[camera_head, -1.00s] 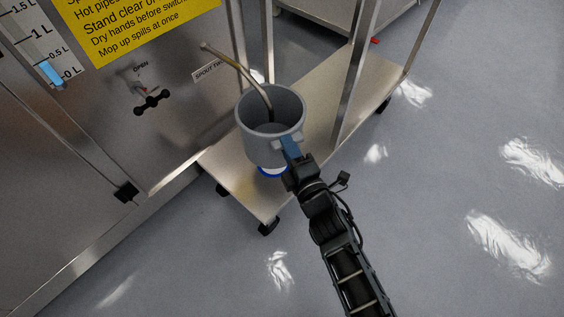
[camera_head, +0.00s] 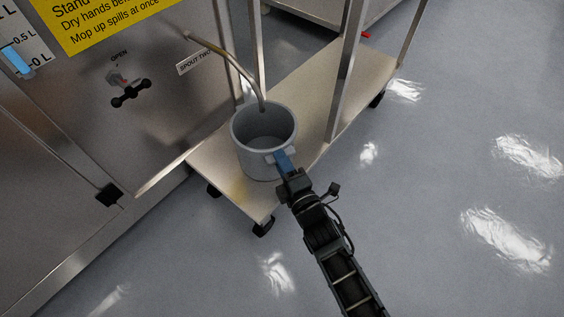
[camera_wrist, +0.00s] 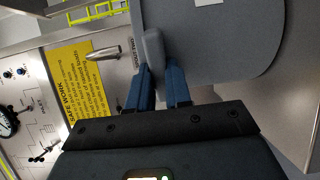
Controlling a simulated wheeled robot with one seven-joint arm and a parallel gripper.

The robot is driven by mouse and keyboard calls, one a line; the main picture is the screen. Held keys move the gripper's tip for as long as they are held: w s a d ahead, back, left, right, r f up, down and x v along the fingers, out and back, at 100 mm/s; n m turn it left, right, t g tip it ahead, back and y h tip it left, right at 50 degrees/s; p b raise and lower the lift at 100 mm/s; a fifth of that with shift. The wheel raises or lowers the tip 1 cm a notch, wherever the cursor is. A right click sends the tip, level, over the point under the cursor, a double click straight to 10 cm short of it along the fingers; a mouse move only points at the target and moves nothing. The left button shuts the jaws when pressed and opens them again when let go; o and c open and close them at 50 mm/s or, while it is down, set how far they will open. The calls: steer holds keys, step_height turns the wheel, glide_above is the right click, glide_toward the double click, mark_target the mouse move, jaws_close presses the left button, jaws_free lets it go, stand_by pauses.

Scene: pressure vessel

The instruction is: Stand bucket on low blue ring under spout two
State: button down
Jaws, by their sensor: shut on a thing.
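The grey bucket (camera_head: 265,145) is upright over the near end of the low trolley shelf (camera_head: 222,172). It looks seated on the shelf or very close to it; I cannot tell if a gap is left. The blue ring is hidden under the bucket. My gripper (camera_head: 283,160) is shut on the bucket's grey side handle, its blue fingers on either side of the handle (camera_wrist: 154,55) in the wrist view. The bent pipe of spout two (camera_head: 232,62) comes from the steel panel, and its end is over the bucket's far rim or mouth.
A label reading SPOUT TWO (camera_head: 194,62) is beside the pipe. A black-handled valve (camera_head: 130,95) marked OPEN is at left. A steel post (camera_head: 345,75) rises from the shelf to the right of the bucket. The floor at right is clear.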

steer(key=shift+f, duration=0.15)
steer(key=c, duration=1.1)
jaws_free()
steer(key=shift+o, duration=0.2)
steer(key=p+v, duration=0.3)
steer(key=v, duration=0.9)
steer(key=shift+s, duration=0.1)
